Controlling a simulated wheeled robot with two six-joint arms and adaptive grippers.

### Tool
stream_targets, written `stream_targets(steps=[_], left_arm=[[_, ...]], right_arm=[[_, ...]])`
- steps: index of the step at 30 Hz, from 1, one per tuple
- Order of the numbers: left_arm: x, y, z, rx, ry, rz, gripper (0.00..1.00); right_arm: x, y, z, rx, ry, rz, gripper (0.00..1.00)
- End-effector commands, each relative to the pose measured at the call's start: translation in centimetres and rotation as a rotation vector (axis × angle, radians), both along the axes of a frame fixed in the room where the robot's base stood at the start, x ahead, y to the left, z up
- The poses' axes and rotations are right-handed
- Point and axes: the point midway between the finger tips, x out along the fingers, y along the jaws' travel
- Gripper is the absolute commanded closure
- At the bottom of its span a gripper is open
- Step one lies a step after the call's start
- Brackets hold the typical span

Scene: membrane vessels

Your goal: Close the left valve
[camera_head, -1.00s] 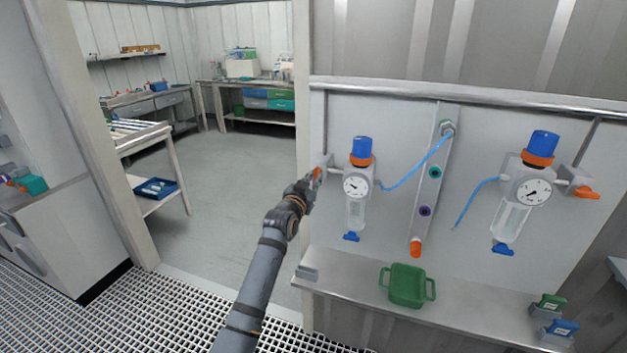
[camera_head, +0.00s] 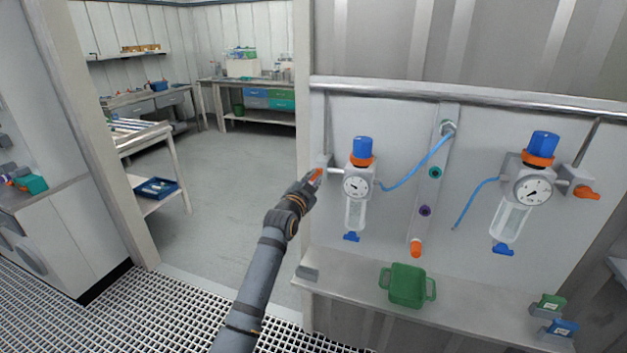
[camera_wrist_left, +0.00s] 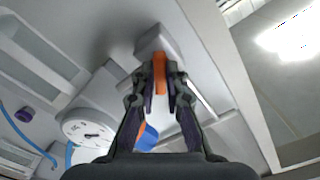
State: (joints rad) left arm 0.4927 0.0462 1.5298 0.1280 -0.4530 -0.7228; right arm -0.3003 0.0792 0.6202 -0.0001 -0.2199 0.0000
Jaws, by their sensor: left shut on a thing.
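The left vessel (camera_head: 356,212) hangs on the wall panel, with a blue and orange cap on top, a round gauge and a blue tap below. The orange handle of the left valve (camera_head: 318,173) is at the vessel's left side, by a grey block. My left gripper (camera_head: 311,182) reaches it from the lower left. In the left wrist view the orange handle (camera_wrist_left: 160,72) sits between the two fingers, which are shut on it; the fingers hide part of it. My right gripper is in no view.
The right vessel (camera_head: 513,220) has its own orange valve handle (camera_head: 586,192). A blue hose (camera_head: 418,162) runs to a central manifold (camera_head: 432,190). A green bin (camera_head: 407,285) stands on the shelf below. A doorway with open floor lies left of the panel.

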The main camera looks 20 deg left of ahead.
Motion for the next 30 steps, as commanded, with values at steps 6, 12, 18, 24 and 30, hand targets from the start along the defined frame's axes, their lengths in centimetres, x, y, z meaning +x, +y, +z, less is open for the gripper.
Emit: stream_targets(steps=[6, 12, 18, 24, 30], left_arm=[[0.00, 0.05, -0.03, 0.205, -0.007, 0.000, 1.00], [0.00, 0.07, -0.01, 0.395, -0.012, 0.000, 1.00], [0.00, 0.10, 0.02, 0.576, -0.018, 0.000, 1.00], [0.01, 0.10, 0.06, 0.731, -0.023, 0.000, 1.00], [0.01, 0.11, 0.12, 0.844, -0.028, -0.001, 1.00]], right_arm=[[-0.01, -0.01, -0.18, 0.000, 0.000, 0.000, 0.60], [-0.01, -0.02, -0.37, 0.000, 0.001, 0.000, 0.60], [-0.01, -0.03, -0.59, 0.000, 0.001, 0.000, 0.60], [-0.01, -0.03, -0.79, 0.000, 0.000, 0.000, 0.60], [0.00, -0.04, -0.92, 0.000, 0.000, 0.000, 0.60]])
